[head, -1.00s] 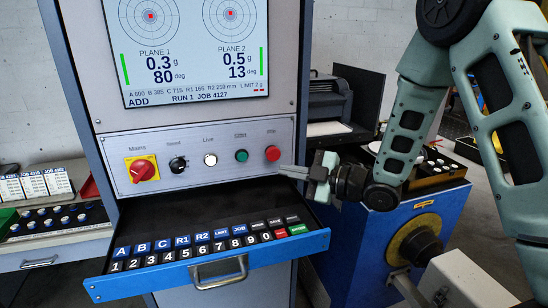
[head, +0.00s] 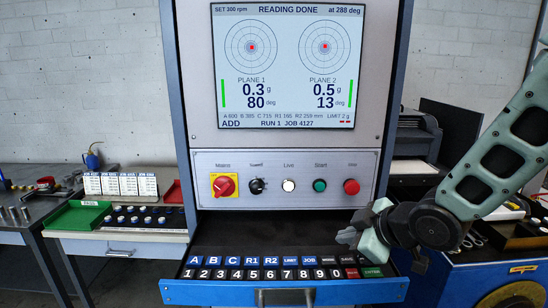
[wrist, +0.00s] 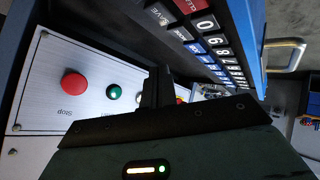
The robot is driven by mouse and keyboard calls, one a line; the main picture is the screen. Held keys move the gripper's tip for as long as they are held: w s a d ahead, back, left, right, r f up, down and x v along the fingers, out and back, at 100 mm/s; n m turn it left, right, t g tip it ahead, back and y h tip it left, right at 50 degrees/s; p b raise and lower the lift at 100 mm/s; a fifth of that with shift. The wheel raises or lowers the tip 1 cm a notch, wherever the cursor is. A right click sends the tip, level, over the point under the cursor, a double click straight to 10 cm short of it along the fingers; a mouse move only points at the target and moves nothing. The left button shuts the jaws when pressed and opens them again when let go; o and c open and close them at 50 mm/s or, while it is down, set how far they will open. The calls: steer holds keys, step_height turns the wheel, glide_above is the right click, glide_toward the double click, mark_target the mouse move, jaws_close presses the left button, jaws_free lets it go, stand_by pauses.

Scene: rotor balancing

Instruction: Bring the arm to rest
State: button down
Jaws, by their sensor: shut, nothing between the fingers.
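My gripper (head: 350,238) is shut and empty. In the head view it hangs at the right end of the open keyboard drawer (head: 230,291), in front of the cabinet and below the red stop button (head: 351,187). In the wrist view its dark closed fingers (wrist: 157,88) point toward the button panel (wrist: 62,110), with the key rows (wrist: 200,38) close beside them. I cannot tell whether the fingers touch anything. My arm comes in from the right. The screen (head: 287,65) reads READING DONE, with 0.3 g at 80 deg and 0.5 g at 13 deg.
The drawer with its handle (head: 285,296) juts out below the panel. A blue machine (head: 470,283) stands at the right behind my arm. At the left, a bench holds a green tray (head: 78,217) and job cards (head: 120,184). The space above the drawer's left part is clear.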

steer(key=s+a+m+g+h, duration=0.1)
steer(key=s+m+g+h, duration=0.3)
steer(key=s, duration=2.2)
steer(key=m+g, duration=0.1)
steer(key=g, duration=0.3)
steer(key=shift+a+h+b, duration=0.15)
steer(key=shift+h+b, duration=0.25)
